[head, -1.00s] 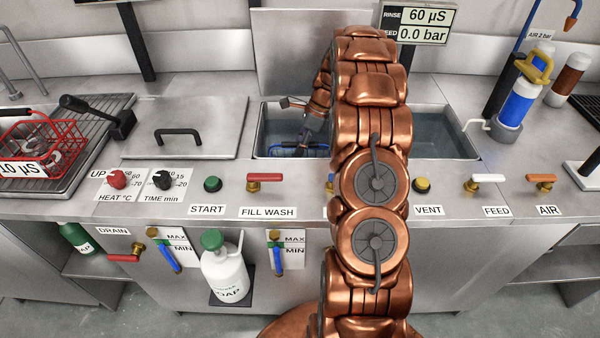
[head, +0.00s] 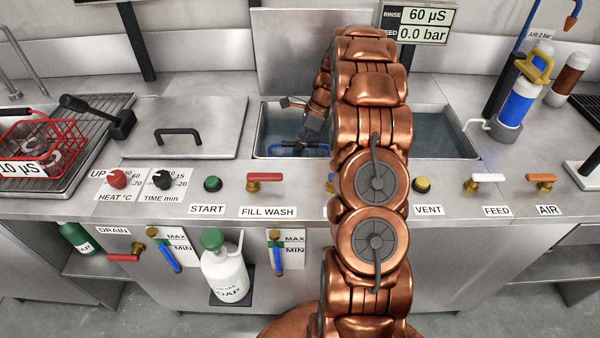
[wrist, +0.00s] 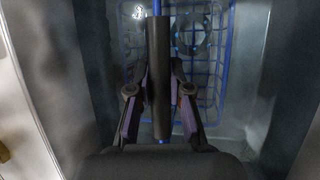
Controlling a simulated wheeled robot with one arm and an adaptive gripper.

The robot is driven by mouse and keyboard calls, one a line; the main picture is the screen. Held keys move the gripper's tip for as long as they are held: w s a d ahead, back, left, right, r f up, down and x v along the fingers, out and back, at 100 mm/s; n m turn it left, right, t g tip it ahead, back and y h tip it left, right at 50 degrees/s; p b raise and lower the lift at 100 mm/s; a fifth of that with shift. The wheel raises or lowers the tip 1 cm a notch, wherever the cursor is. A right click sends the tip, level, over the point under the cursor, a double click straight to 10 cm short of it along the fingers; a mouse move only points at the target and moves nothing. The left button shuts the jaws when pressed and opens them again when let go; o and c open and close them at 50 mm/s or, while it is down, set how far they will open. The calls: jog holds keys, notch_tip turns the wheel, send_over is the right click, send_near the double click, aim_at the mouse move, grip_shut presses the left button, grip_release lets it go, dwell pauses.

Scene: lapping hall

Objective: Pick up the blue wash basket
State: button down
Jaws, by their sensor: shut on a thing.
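The blue wash basket (wrist: 220,72) is a wire basket standing low in the water of the open sink; a ring-shaped part shows inside it. In the head view only a bit of its blue rim (head: 318,149) shows beside my arm. My gripper (wrist: 160,95) is over the basket in the wrist view, its two fingers on either side of the dark handle grip (wrist: 159,60), shut on it. In the head view my gripper (head: 304,140) reaches down into the left part of the sink, partly hidden by my arm.
Sink walls (wrist: 262,60) stand close around the basket. A lidded tank (head: 190,115) lies left, with a red basket (head: 65,150) on the drainer beyond. Red fill-wash (head: 266,178) and other valves line the front edge. A blue filter (head: 517,103) stands right.

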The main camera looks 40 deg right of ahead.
jog(key=shift+d+r+b, duration=0.1)
jog(key=shift+b, duration=0.3)
notch_tip(320, 180, up, 28)
jog(key=p, duration=0.7)
jog(key=shift+r, duration=0.2)
jog(key=shift+f, duration=0.1)
